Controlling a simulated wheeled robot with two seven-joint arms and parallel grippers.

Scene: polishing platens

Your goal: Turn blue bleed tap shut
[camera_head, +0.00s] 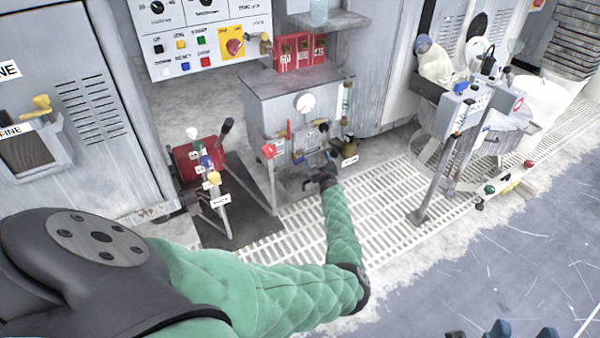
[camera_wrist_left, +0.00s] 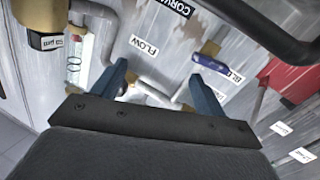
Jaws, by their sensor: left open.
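The bleed tap's blue lever (camera_wrist_left: 211,61) shows in the left wrist view, beside a partly hidden label starting "BLE". It has a brass-coloured piece at its upper end. My left gripper (camera_wrist_left: 157,72) is open, with its two dark blue fingers apart and a pale pipe behind them. The blue lever lies just beyond the right finger, outside the gap; I cannot tell whether they touch. In the head view my left gripper (camera_head: 325,172) is at the front of the grey cabinet (camera_head: 268,105), small and dark. My right gripper (camera_head: 524,329) shows only its blue fingertips, spread apart, at the bottom edge.
A "FLOW" label (camera_wrist_left: 144,46) and a red part (camera_wrist_left: 290,80) are near the left gripper. A red-bodied valve stand (camera_head: 190,160) is left of the cabinet. A platen cart (camera_head: 470,120) stands right. White floor grating (camera_head: 385,205) lies between.

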